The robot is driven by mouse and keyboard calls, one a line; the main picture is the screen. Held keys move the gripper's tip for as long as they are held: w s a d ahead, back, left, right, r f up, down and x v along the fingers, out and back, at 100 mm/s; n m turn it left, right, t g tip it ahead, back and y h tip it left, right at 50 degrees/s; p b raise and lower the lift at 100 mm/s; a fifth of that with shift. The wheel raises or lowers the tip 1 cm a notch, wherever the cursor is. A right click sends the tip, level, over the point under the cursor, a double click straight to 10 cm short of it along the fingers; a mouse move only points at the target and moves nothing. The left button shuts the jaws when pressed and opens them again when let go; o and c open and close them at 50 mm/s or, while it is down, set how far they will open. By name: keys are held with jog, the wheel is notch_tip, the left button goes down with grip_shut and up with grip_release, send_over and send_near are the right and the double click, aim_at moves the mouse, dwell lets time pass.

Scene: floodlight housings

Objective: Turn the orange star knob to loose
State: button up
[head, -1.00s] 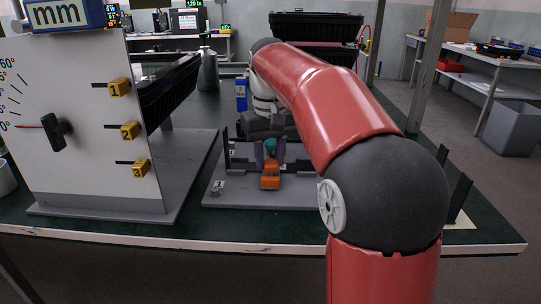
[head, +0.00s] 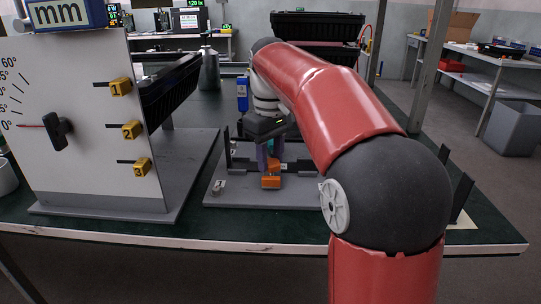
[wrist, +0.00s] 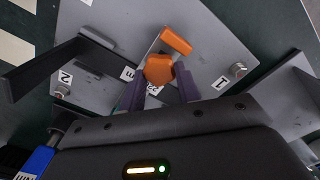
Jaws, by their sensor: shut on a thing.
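The orange star knob (wrist: 159,69) sits over a grey base plate (wrist: 210,45) in the wrist view. My gripper (wrist: 160,82) has its two purple fingers on either side of the knob and is shut on it. An orange block-like end (wrist: 176,41) on a light bar lies just beyond the knob. In the head view the knob (head: 274,164) shows small below my gripper (head: 268,155), partly hidden by the fingers, with the orange block (head: 271,182) in front. Labels 1, 2 and a partly hidden 3 are on the plate.
Dark upright brackets (wrist: 45,66) stand on the plate beside my gripper. A white panel (head: 80,150) with an angle scale and numbered yellow tags stands at the left.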

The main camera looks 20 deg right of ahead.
aim_at(270, 161)
jog(key=o, duration=1)
jog(key=shift+r, duration=0.15)
notch_tip(270, 161, up, 8)
jog(key=shift+f, duration=0.2)
